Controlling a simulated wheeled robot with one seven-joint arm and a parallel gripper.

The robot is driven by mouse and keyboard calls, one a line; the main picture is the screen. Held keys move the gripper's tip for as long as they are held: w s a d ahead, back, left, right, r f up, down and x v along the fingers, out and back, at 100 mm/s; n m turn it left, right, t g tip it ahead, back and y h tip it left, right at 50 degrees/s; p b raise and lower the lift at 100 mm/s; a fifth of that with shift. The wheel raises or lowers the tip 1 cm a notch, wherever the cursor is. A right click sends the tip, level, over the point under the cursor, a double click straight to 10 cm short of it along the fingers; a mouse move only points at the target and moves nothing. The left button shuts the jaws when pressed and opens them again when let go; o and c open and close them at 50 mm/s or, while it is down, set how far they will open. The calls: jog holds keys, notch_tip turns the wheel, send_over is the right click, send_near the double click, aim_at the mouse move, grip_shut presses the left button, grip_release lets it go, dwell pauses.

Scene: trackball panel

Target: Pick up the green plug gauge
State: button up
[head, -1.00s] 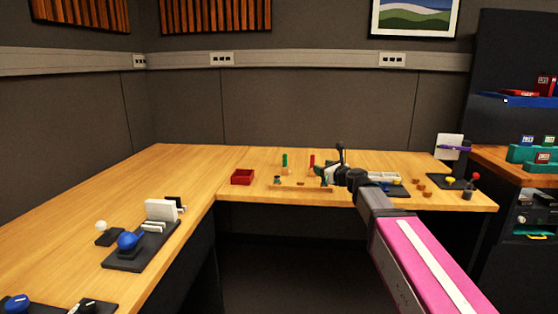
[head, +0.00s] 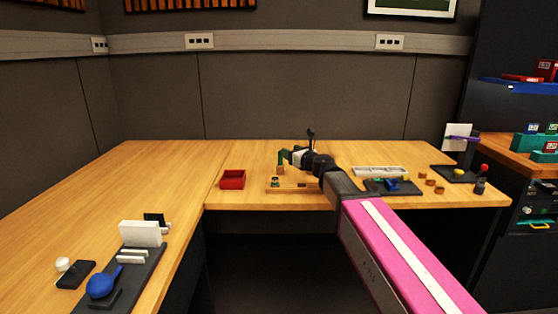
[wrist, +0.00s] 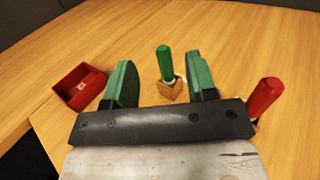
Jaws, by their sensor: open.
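The green plug gauge (wrist: 164,62) stands upright in a small wooden block on the table in the wrist view. In the head view the green plug gauge (head: 281,156) shows just left of my gripper's end. My gripper (wrist: 155,82) is open and empty. In the wrist view its two green fingers are apart, and the gauge appears between them, closer to the right finger. It stands beyond the fingertips; I cannot tell the exact gap. In the head view my gripper (head: 287,154) is small and partly merges with the gauge.
A red-handled gauge (wrist: 266,97) stands close on the right of my gripper. A red open tray (wrist: 81,87) is at the left, also in the head view (head: 233,180). A grey tray (head: 381,171) lies to the right. The table's left wing has wide bare areas.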

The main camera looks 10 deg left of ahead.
aim_at(280, 166)
notch_tip(280, 166, down, 5)
jog(key=shift+r, duration=0.15)
jog(key=shift+w+a, duration=0.2)
jog(key=shift+x, duration=3.5)
grip_shut()
